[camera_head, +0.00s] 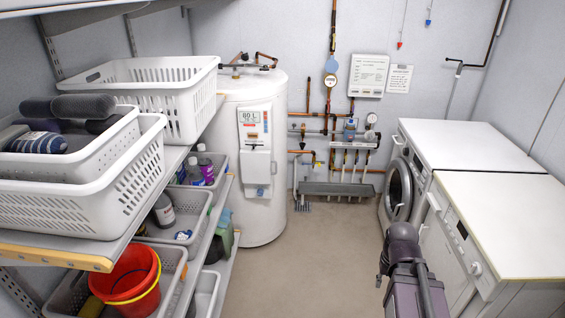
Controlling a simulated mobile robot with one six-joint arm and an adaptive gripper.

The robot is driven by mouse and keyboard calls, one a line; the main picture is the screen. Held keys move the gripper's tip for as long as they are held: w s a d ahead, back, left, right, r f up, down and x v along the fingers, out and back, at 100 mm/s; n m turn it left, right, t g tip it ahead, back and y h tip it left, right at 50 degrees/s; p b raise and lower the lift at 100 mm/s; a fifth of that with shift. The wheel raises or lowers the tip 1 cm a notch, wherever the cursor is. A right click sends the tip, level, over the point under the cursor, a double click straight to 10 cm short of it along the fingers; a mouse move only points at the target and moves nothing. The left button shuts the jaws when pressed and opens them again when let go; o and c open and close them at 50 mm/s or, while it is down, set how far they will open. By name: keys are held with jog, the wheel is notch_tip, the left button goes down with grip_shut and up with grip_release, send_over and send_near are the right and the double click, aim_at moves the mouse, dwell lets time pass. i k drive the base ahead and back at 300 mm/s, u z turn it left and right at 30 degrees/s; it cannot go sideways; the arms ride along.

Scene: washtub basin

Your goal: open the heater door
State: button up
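The heater (225,150) is a tall white cylinder standing on the floor at the back, left of centre. On its front is a panel with a display (249,117) at the top. Below that is a white heater door (257,168), which looks closed, though its edges are too small to be sure. A small dark knob or fitting shows near the panel's bottom. Part of my dark purple-grey arm rises at the lower right, well apart from the heater. My gripper's fingers cannot be made out.
At left, a shelf (60,254) holds white baskets (85,205), and a red bucket (130,275) sits below. Copper pipes and gauges cover the back wall. A washer (397,188) and another white appliance (455,240) stand at right. The middle floor (310,255) is clear.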

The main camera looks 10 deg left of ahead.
aim_at(255, 164)
jog(key=u, duration=0.25)
jog(key=i, duration=1.25)
jog(key=u, duration=0.6)
